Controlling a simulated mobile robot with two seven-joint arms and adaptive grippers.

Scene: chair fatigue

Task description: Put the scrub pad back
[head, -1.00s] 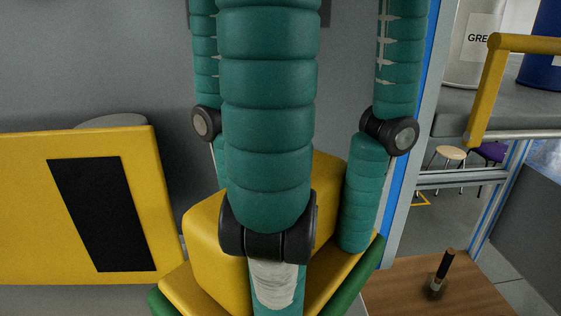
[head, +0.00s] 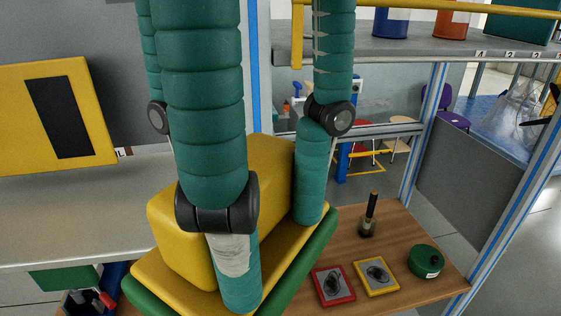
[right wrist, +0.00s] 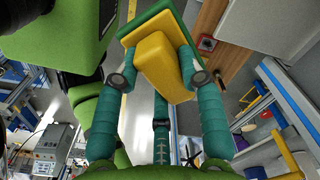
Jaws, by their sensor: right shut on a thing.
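The scrub pad (head: 270,160) has a yellow block on top, a yellow layer below it and a green underside (head: 290,285). It is large in the middle of the head view. My right gripper (head: 270,235) has thick teal segmented fingers with black joints. It is shut on the scrub pad, with fingers on both sides of the yellow block. In the right wrist view, the pad (right wrist: 160,62) sits between the fingers. One finger is partly hidden behind another in the head view. I cannot tell whether the pad touches anything below. My left gripper is not in view.
A wooden board (head: 405,235) at right holds a dark-handled tool (head: 368,215), a red-framed tile (head: 333,285), a yellow-framed tile (head: 376,276) and a green round tin (head: 426,260). A grey bench (head: 70,220) is at left, with a yellow panel (head: 95,130). Blue-edged posts stand behind.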

